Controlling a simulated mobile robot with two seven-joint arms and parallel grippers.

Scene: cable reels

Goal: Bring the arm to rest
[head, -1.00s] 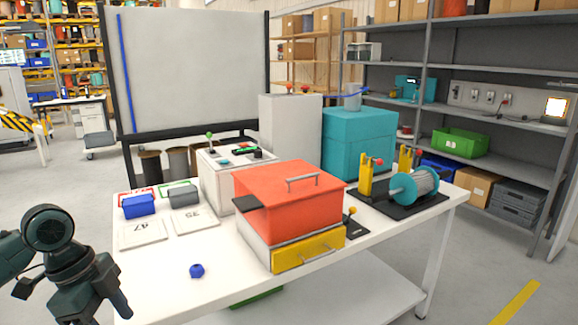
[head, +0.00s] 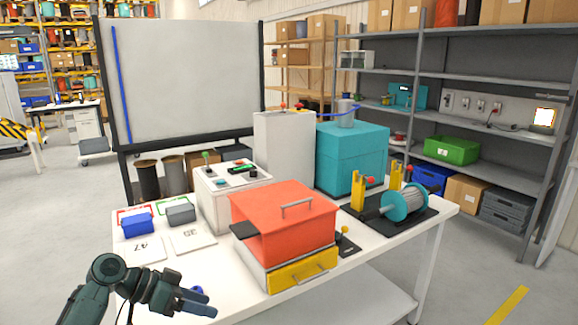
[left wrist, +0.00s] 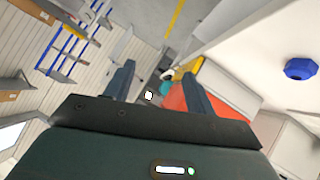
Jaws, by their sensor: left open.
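My left gripper (head: 198,301) is open and empty, in front of and above the near left edge of the white table (head: 225,307). In the left wrist view its two fingers (left wrist: 160,85) stand apart with nothing between them. A small blue knob-like piece (left wrist: 300,68) lies on the table. In the head view it is mostly hidden behind the gripper fingers. My right gripper does not show in any view.
The red box with a handle (head: 285,215) and its yellow drawer (head: 302,274) stand right of the gripper. Blue (head: 137,225) and grey (head: 181,214) bins sit behind it. A cable reel (head: 404,203) is at the right. Floor left of the table is clear.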

